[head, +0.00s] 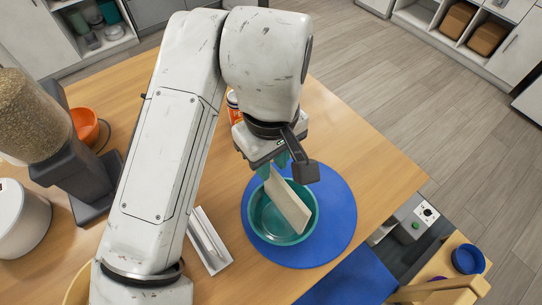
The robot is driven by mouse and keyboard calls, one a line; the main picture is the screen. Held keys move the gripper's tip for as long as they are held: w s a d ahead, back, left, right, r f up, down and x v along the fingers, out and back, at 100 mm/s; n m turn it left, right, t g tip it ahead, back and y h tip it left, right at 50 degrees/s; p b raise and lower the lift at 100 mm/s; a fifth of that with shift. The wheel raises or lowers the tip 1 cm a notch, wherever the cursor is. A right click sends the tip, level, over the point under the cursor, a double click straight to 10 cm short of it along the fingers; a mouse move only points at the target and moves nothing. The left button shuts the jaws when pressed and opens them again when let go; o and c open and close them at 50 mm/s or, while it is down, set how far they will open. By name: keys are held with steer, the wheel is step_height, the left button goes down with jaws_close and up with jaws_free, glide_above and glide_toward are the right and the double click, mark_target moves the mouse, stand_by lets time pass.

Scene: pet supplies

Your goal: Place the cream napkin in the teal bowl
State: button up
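The teal bowl (262,224) stands on a round blue mat near the table's right side. The cream napkin (287,203) is a stiff, folded-looking strip, tilted over the bowl's opening. Its upper end is between the teal fingertips of my gripper (274,166), which appears shut on it. The lower part of the napkin reaches down over the bowl's interior; I cannot tell whether it touches the bowl. My gripper is just above the bowl's far rim, and its dark body partly hides the fingers.
The round blue mat (337,215) lies under the bowl. A white tray (209,240) is left of it. A grain dispenser (30,110), an orange bowl (84,125) and a white canister (20,218) stand at the left. An orange-and-white container (233,105) is behind my gripper.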

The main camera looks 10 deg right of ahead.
steer(key=shift+o, duration=0.7)
steer(key=shift+r, duration=0.1)
step_height(320, 180, up, 13)
